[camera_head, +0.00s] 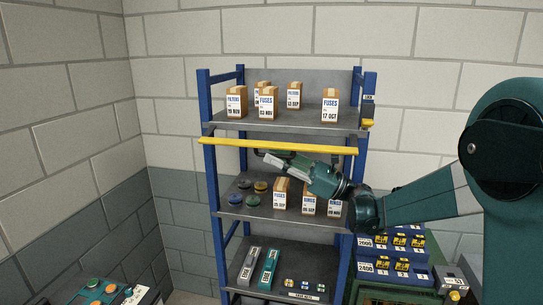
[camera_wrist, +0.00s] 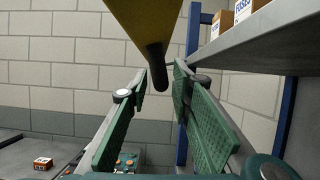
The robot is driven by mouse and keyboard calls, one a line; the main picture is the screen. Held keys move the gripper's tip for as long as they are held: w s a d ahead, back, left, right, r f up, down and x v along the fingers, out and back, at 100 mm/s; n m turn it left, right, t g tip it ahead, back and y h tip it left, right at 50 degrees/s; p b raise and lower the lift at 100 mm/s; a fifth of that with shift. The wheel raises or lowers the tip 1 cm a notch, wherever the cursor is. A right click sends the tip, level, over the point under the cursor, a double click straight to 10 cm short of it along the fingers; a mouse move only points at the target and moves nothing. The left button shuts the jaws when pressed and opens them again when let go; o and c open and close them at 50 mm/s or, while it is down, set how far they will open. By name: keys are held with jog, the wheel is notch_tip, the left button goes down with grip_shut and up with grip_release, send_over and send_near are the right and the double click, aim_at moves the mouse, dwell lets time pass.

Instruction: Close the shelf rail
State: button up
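The shelf rail (camera_head: 290,146) is a yellow bar running across the front of the blue shelf rack, just below the top shelf. Its right end lies near the right post; I cannot tell whether it touches. In the wrist view the yellow rail (camera_wrist: 146,17) is close overhead, with a dark rounded handle (camera_wrist: 156,65) hanging from it. My gripper (camera_head: 264,156) is just under the rail, left of its middle. In the wrist view its green-padded fingers (camera_wrist: 163,88) are apart, with the handle's lower end between or just beyond their tips. I see no clear contact.
The top shelf (camera_head: 285,123) holds several cartons; the middle shelf (camera_head: 265,211) holds round tins and cartons close below my arm. A yellow-and-black fitting (camera_head: 368,113) sits on the right post. Blue bins (camera_head: 395,270) stand at lower right, and a button panel (camera_head: 105,291) at lower left.

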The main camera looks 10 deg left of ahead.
jog(key=shift+a+r, duration=0.25)
jog(key=shift+a, duration=0.35)
grip_shut()
